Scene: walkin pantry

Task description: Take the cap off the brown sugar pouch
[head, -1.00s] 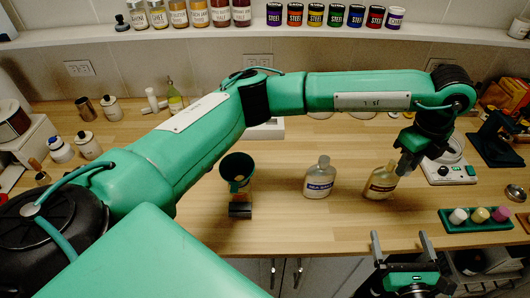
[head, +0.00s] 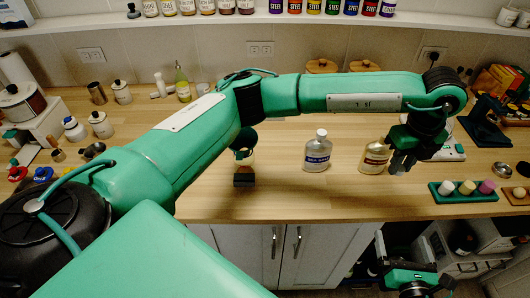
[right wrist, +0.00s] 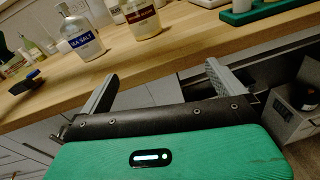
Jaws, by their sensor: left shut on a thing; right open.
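The brown sugar pouch (head: 374,158), pale with a dark label, stands on the wooden counter right of the sea salt bottle. It also shows in the right wrist view (right wrist: 143,20), with its top cut off. My left gripper (head: 399,168) is at the pouch's right side and appears shut on it. The gripper covers that side and the contact is hidden. I cannot make out the cap clearly. My right gripper (head: 405,245) is open and empty, low in front of the counter's edge. Its two spread fingers show in the right wrist view (right wrist: 160,75).
The sea salt bottle (head: 317,152) stands left of the pouch. A green tray (head: 462,196) with several caps lies to the right. A kitchen scale (head: 448,150) is behind the gripper. The counter is clear in front of the bottles. Cabinet doors (head: 325,250) are below.

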